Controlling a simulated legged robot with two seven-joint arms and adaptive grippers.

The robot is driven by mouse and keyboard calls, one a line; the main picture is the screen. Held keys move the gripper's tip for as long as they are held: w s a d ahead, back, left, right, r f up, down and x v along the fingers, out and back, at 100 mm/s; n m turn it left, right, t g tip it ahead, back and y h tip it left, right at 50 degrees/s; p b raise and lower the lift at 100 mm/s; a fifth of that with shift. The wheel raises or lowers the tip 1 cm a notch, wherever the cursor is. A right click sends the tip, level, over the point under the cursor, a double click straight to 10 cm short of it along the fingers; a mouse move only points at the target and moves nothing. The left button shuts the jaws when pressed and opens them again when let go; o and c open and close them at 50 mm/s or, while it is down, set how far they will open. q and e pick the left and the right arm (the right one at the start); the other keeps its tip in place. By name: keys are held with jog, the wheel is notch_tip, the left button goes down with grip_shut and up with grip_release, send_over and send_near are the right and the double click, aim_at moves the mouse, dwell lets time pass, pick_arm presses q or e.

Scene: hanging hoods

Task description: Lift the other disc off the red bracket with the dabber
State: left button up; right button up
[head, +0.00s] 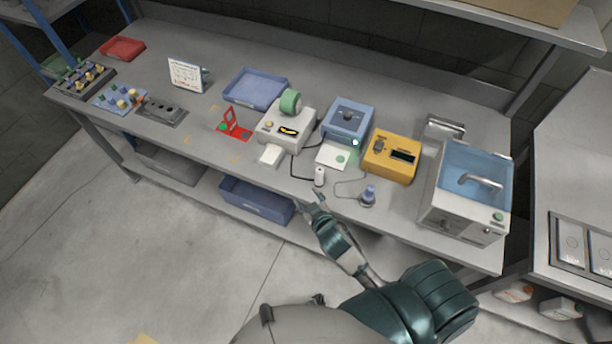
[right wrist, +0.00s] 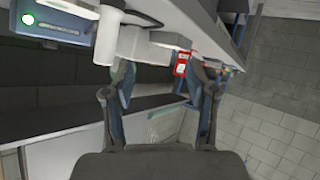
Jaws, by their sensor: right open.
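The red bracket (head: 230,117) stands upright on its base on the bench, left of the label printer. A green disc (head: 222,127) shows at its left foot; whether a second disc is on it is too small to tell. Another green disc (head: 340,159) lies on a white card (head: 330,152). I cannot tell surely which tool is the dabber; a blue-grey knobbed piece (head: 368,194) stands near the front edge. My right gripper (head: 310,200) is open and empty at the bench's front edge, below a white corded handpiece (head: 320,176). My left gripper is not in view.
A printer (head: 283,130) with a green roll, a blue device (head: 347,121), a yellow meter (head: 390,160) and a lidded bath (head: 467,195) line the bench. A blue tray (head: 255,86) lies behind. A blue bin (head: 256,202) sits on the lower shelf. Bench left of the bracket is partly clear.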

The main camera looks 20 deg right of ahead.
jog(key=w+a+r+n+t+y, duration=0.4)
jog(key=a+r+n+y, duration=0.1)
jog(key=r, duration=0.6)
jog(key=w+a+r+n+t+y, duration=0.4)
jog(key=a+r+n+y, duration=0.15)
jog(key=r, duration=0.45)
jog(key=s+a+r+n+g+y, duration=0.35)
jog(key=a+n+g+y, duration=0.35)
jog(key=n+g+y, duration=0.4)
jog(key=n+g+h, duration=0.7)
jog(key=g+h, duration=0.2)
jog(key=h, duration=1.2)
send_over(318, 170)
notch_tip(318, 170, down, 10)
notch_tip(318, 170, down, 12)
jog(key=shift+s+a+r+p, duration=0.1)
jog(key=shift+r+p, duration=0.15)
jog(key=shift+p, duration=0.35)
jog(key=shift+f, duration=0.55)
jog(key=f, duration=0.2)
jog(key=d+f+p, duration=0.1)
jog(key=f, duration=0.2)
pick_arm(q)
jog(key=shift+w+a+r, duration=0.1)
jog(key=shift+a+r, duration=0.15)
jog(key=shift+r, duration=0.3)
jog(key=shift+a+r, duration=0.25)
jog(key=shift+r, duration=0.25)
pick_arm(e)
jog(key=shift+r, duration=0.1)
